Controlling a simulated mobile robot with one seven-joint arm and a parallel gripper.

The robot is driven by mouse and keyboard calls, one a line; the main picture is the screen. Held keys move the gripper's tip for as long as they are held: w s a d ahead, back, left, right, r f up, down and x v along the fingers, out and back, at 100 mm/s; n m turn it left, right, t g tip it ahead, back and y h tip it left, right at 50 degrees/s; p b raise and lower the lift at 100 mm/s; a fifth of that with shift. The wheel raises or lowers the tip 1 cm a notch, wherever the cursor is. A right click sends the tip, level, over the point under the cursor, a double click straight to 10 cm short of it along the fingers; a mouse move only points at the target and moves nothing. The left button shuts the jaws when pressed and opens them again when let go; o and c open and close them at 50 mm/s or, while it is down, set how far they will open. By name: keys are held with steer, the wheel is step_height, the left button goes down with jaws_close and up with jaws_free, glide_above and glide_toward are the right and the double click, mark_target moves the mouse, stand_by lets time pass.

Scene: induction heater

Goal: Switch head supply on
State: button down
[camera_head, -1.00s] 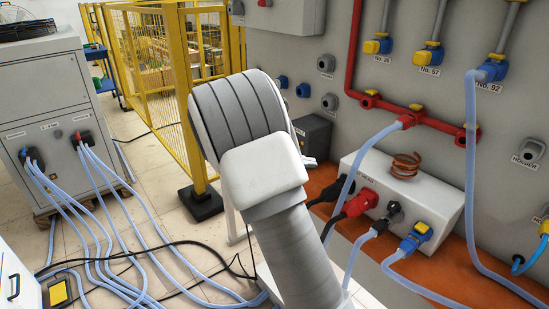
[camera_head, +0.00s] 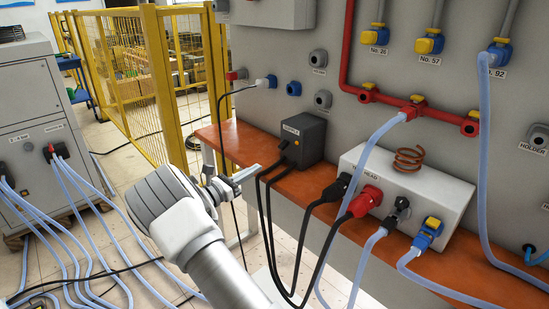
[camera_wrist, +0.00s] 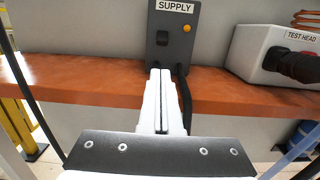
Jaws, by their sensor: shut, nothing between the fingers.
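The head supply is a dark grey box (camera_head: 302,138) labelled SUPPLY on the orange shelf, in the middle of the head view. In the wrist view the supply box (camera_wrist: 176,38) has a black switch (camera_wrist: 163,38) and an orange round lamp or button (camera_wrist: 187,28). I cannot tell the switch's position. My gripper (camera_head: 250,172) is left of and below the box in the head view, apart from it. In the wrist view my gripper (camera_wrist: 160,72) is shut and empty, its fingertips just below the box's front, in front of the shelf edge.
The white test head (camera_head: 408,185) with a copper coil stands right on the orange shelf (camera_head: 240,148). Black cables (camera_head: 268,225) hang from the supply box to the test head. A yellow fence (camera_head: 165,85) stands at left. Blue hoses and a grey cabinet are further left.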

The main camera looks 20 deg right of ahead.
mark_target(284, 145)
steer(key=b+x, duration=0.2)
steer(key=x, duration=0.8)
steer(key=shift+d, duration=0.1)
steer(key=shift+s+r+p, duration=0.1)
steer(key=shift+r+p, duration=0.2)
steer(key=shift+p, duration=0.1)
